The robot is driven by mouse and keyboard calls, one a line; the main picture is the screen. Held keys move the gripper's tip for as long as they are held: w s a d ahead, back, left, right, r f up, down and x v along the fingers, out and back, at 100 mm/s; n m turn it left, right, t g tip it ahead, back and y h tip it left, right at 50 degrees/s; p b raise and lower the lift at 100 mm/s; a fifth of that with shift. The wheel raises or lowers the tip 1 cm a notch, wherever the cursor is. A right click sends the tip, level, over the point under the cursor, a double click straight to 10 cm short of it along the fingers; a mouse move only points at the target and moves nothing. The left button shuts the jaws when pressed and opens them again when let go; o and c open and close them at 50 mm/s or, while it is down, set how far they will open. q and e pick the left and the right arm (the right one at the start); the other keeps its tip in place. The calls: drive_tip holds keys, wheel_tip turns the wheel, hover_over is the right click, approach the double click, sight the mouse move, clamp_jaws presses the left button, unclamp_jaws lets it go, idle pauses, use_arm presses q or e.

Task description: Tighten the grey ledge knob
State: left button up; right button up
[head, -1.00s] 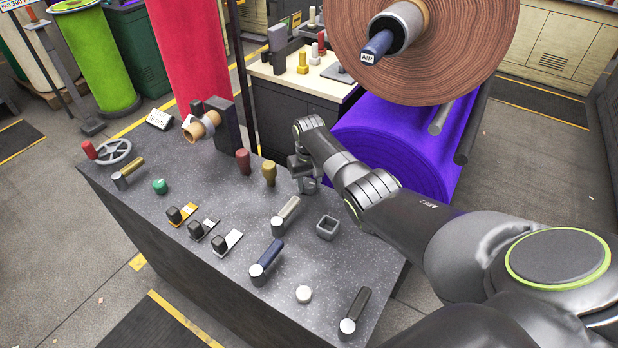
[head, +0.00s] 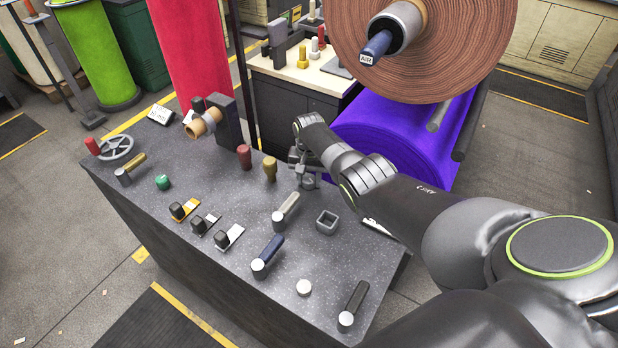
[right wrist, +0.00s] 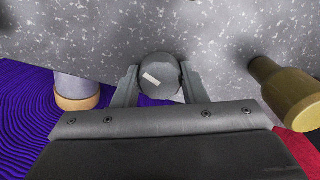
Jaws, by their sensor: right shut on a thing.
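The grey ledge knob (right wrist: 158,75) is a short dark grey cylinder with a pale mark on its end, standing on the speckled ledge. In the right wrist view my right gripper (right wrist: 158,88) has one finger on each side of it and is shut on it. In the head view my right gripper (head: 304,168) is at the far edge of the ledge (head: 200,262), and the knob is largely hidden under it. My left gripper is not in view.
A brass knob (head: 269,168) and a red knob (head: 244,156) stand left of my gripper. A lever with a pale handle (head: 287,211) and a square grey socket (head: 327,221) lie nearer. A purple felt roll (head: 405,140) is behind my right arm.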

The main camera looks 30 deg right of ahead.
sight(309, 178)
drive_tip(key=shift+w+r, duration=0.15)
drive_tip(key=o, duration=1)
drive_tip(key=shift+c, duration=0.2)
drive_tip(key=shift+r, duration=0.4)
wheel_tip(309, 178, up, 5)
drive_tip(key=shift+r+p, duration=0.2)
drive_tip(key=shift+p, duration=0.85)
wheel_tip(309, 178, up, 11)
drive_tip(key=shift+b, duration=0.45)
